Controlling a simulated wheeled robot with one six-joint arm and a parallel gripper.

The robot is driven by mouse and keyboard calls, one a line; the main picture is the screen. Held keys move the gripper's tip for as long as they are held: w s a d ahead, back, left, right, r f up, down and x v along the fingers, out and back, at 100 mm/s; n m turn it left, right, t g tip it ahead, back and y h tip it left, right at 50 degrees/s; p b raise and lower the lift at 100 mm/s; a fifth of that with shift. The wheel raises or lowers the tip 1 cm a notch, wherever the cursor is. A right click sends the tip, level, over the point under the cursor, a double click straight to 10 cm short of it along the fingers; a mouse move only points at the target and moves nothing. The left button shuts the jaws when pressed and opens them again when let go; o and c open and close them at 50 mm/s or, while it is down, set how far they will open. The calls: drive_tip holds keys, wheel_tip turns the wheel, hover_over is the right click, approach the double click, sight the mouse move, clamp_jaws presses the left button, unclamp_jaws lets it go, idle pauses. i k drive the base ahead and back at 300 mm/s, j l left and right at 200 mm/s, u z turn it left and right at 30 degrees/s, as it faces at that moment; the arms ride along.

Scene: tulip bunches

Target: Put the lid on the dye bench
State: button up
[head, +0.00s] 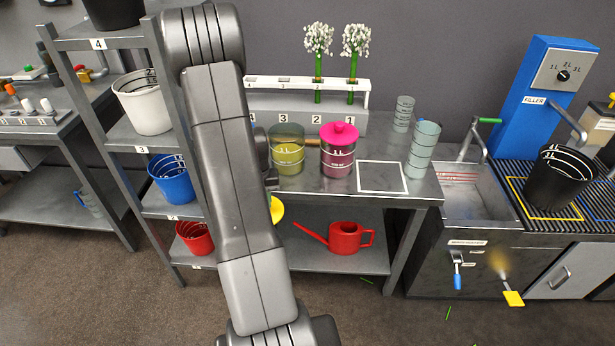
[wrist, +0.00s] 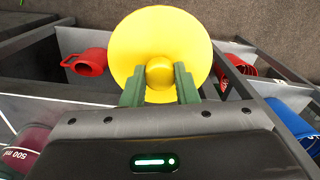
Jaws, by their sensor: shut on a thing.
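A yellow round lid (wrist: 165,32) with a ball knob is held by its knob between the green fingers of my gripper (wrist: 160,75). In the head view only a sliver of the yellow lid (head: 277,210) shows beside my arm, in front of the bench's lower shelf; my gripper is hidden there. On the dye bench (head: 395,198) stand an uncovered jar of yellow-green liquid (head: 287,157) and, to its right, a jar of dark pink liquid (head: 337,165) with a pink lid (head: 340,134) on it.
A white-outlined square (head: 382,177) on the bench is empty, with clear beakers (head: 423,147) beside it. A rack (head: 300,92) holds two white flower bunches behind the jars. A red watering can (head: 347,238) stands on the lower shelf. Shelves with buckets (head: 172,180) stand left.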

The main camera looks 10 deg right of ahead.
sight(381, 176)
drive_tip(key=z, duration=0.95)
